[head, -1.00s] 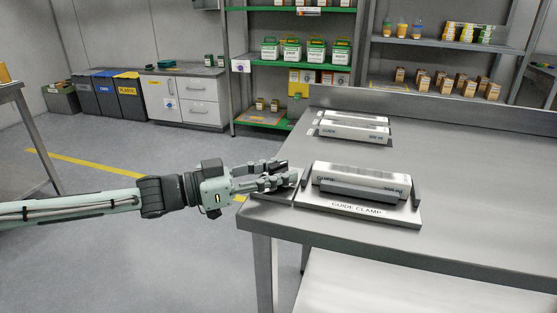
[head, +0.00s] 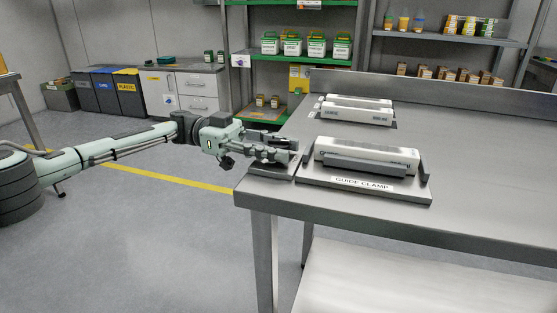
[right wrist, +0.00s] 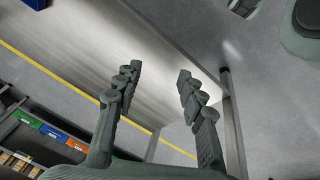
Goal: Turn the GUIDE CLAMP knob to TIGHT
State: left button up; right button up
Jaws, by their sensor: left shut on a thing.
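The guide clamp (head: 310,178) is a grey unit on the metal table, with a GUIDE CLAMP label (head: 361,184) on its front and a pale bar (head: 370,152) lying along it. A small grey plate (head: 268,171) sits at its left end, near the table corner. My left gripper (head: 291,150) is over this plate, shut on the knob. The fingers hide the knob, so its pointing direction and any TIGHT mark cannot be read. My right gripper (right wrist: 158,75) is open and empty in the right wrist view.
A second similar unit with pale bars (head: 357,115) lies farther back on the table (head: 470,190). The table's right side is bare. Bins (head: 130,95), a drawer cabinet (head: 197,95) and stocked shelves stand behind.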

aim_at(279, 143)
pick_arm(q)
jog(key=shift+f+m+g+y+b, duration=0.1)
jog(key=shift+m+g+y+b, duration=0.45)
jog(key=shift+g+b, duration=0.3)
jog(key=shift+m+g+b, duration=0.35)
jog(key=shift+b, duration=0.2)
pick_arm(e)
jog(key=w+a+r+t+y, duration=0.1)
jog(key=w+a+r+t, duration=0.2)
jog(key=r, duration=0.3)
jog(key=shift+w+a+r+n, duration=0.2)
jog(key=shift+w+a+n, duration=0.1)
jog(key=shift+w+a, duration=0.15)
pick_arm(q)
jog(key=o, duration=0.9)
pick_arm(e)
jog(key=shift+d, duration=0.1)
pick_arm(q)
notch_tip(279, 143, up, 10)
jog(key=shift+r, duration=0.15)
